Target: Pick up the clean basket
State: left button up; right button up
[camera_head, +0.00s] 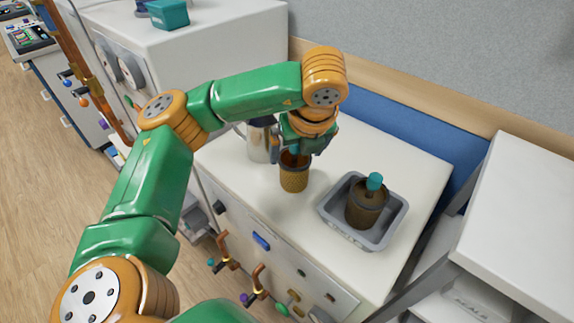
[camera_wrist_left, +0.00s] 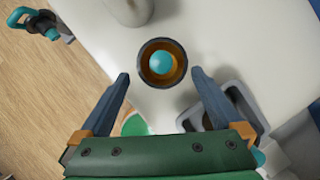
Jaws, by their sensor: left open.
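The clean basket (camera_head: 294,181) is a gold-brown mesh cylinder standing upright on the white counter, left of the grey tray. In the left wrist view the basket (camera_wrist_left: 146,74) is seen from above as a dark-rimmed round opening with a teal ball-shaped knob (camera_wrist_left: 161,63) in its middle. My left gripper (camera_head: 298,150) is open just above it, pointing down. In the wrist view its two fingers (camera_wrist_left: 160,75) lie on either side of the basket, apart from it. My right gripper is not in view.
A darker basket (camera_head: 364,214) with a teal knob stands in the grey tray (camera_head: 333,219) to the right. A metal pitcher (camera_head: 258,148) stands close on the left. Valves with coloured handles line the counter front. A white cabinet is at the right.

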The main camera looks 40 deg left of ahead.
aim_at(295, 167)
pick_arm(q)
jog(key=shift+w+f+b, duration=0.1)
jog(key=shift+f+b, duration=0.2)
jog(key=shift+f, duration=0.55)
jog(key=x, duration=0.6)
jog(key=shift+w+f, duration=0.1)
jog(key=shift+f, duration=0.05)
jog(key=c, duration=1.3)
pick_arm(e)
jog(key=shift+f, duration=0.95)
